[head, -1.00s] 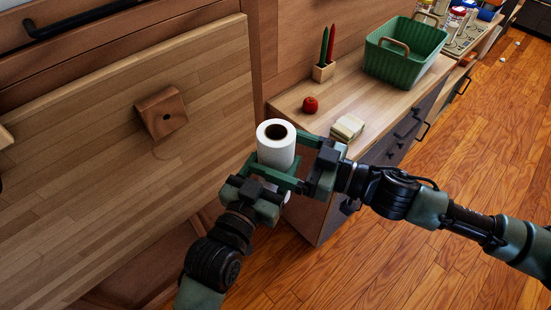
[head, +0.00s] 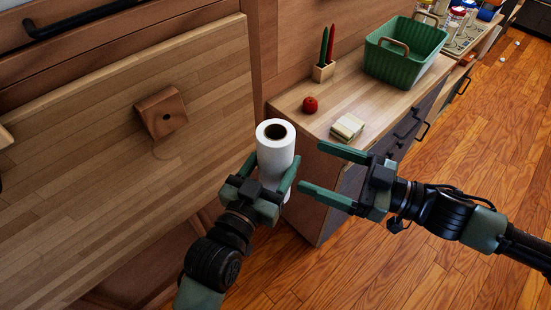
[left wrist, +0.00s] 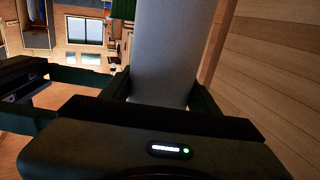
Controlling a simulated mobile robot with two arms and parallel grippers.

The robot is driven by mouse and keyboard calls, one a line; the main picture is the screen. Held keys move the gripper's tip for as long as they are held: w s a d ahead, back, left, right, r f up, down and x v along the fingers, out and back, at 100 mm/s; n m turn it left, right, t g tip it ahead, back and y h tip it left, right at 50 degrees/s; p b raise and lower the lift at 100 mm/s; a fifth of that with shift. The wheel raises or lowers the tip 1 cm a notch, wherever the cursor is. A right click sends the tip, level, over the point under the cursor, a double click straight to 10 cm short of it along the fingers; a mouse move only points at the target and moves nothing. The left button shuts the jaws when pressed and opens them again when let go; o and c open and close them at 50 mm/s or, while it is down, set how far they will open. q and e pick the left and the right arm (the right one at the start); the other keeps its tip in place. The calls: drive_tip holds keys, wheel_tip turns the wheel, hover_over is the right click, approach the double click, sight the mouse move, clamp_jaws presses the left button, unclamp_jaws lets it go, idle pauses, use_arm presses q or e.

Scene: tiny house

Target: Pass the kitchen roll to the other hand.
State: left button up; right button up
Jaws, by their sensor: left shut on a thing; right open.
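The white kitchen roll (head: 275,150) stands upright in the air in the head view, its dark core hole facing up. My left gripper (head: 268,183) is shut on it, with a green finger on each side of its lower half. In the left wrist view the roll (left wrist: 168,50) rises between the left fingers (left wrist: 160,88). My right gripper (head: 328,172) is open and empty, to the right of the roll and apart from it, its fingers pointing left toward it. The right gripper's fingers also show at the left edge of the left wrist view.
A wooden counter (head: 375,95) holds a red apple (head: 310,104), a pale stack (head: 347,127), a candle block (head: 324,71) and a green basket (head: 405,58). A slanted wooden panel (head: 70,140) fills the left.

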drive_tip(key=w+d+f+m+t+h, duration=0.3)
drive_tip(key=w+d+f+h, duration=0.15)
drive_tip(key=d+f, duration=0.35)
drive_tip(key=w+d+f+m+t+h, duration=0.25)
drive_tip(key=w+d+f, duration=0.35)
drive_tip(key=f, duration=0.4)
drive_tip(key=s+d+f+m+g+h, duration=0.1)
drive_tip(key=s+d+f+h, duration=0.15)
drive_tip(key=f, duration=0.45)
drive_tip(key=s+d+f+m+g+h, duration=0.1)
drive_tip(key=d+f+h, duration=0.15)
drive_tip(key=f, duration=0.35)
drive_tip(key=s+d+f+m+g+h, duration=0.1)
drive_tip(key=d+f, duration=0.3)
drive_tip(key=f, duration=0.3)
drive_tip(key=s+f+m+g+h, duration=0.1)
drive_tip(key=s+f+g+h, duration=0.25)
drive_tip(key=s+f, duration=1.3)
drive_tip(key=s+a+f+g, duration=0.2)
drive_tip(key=s+a+f, duration=0.1)
drive_tip(key=s, duration=0.4)
drive_tip(key=s+a+f+g, duration=0.2)
drive_tip(key=s+a+f, duration=0.1)
drive_tip(key=s, duration=0.5)
drive_tip(key=s+a+f+g, duration=0.2)
drive_tip(key=s+a+f, duration=0.2)
drive_tip(key=s, duration=0.3)
drive_tip(key=shift+s+f+y, duration=0.15)
drive_tip(key=shift+s+y, duration=0.1)
drive_tip(key=shift+y, duration=0.1)
